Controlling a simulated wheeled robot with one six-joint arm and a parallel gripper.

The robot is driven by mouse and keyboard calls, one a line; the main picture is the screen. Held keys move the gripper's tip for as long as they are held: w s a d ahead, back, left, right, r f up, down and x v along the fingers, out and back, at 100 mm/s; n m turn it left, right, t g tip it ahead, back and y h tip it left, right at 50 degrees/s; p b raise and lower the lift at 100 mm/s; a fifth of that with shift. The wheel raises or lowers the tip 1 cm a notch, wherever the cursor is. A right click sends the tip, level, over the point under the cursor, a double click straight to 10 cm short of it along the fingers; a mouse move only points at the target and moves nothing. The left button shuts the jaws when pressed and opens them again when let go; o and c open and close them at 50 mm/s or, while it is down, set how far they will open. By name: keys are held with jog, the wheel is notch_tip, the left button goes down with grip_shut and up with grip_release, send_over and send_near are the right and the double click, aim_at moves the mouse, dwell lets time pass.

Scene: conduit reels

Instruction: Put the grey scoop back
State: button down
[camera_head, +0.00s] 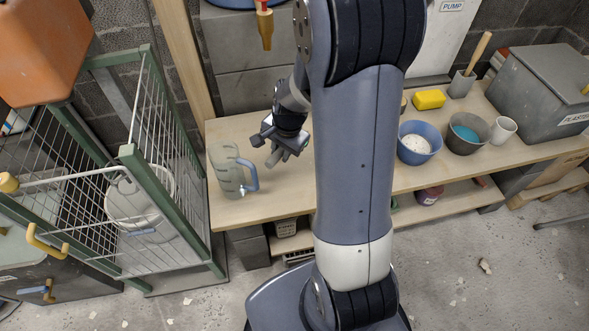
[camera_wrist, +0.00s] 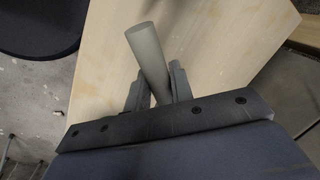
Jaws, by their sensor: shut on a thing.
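My gripper (camera_head: 275,150) is over the left part of the wooden bench, to the right of a clear jug with a blue handle. In the wrist view its two fingers are closed on a plain grey rod-like piece (camera_wrist: 148,52), which looks like the grey scoop's handle. The piece sticks out past the fingers at a tilt. The rest of the scoop is hidden, and I cannot tell whether it touches the bench.
The jug (camera_head: 228,172) stands close to my gripper. A blue bowl (camera_head: 418,146), a dark bowl (camera_head: 466,136), a white mug (camera_head: 502,130) and a yellow sponge (camera_head: 429,99) are farther right on the bench (camera_head: 236,217). A green-framed wire cage (camera_head: 130,153) stands left.

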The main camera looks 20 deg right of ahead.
aim_at(281, 180)
notch_tip(281, 180, down, 10)
jog(key=shift+r+b, duration=0.1)
jog(key=shift+b, duration=0.85)
jog(key=shift+f, duration=0.2)
jog(key=c, duration=1.2)
grip_release()
jog(key=shift+r, duration=0.1)
jog(key=shift+c, duration=0.2)
notch_tip(281, 180, up, 12)
jog(key=s+d+p, duration=0.1)
jog(key=s+p, duration=0.1)
jog(key=shift+p, duration=0.3)
jog(key=shift+d, duration=0.1)
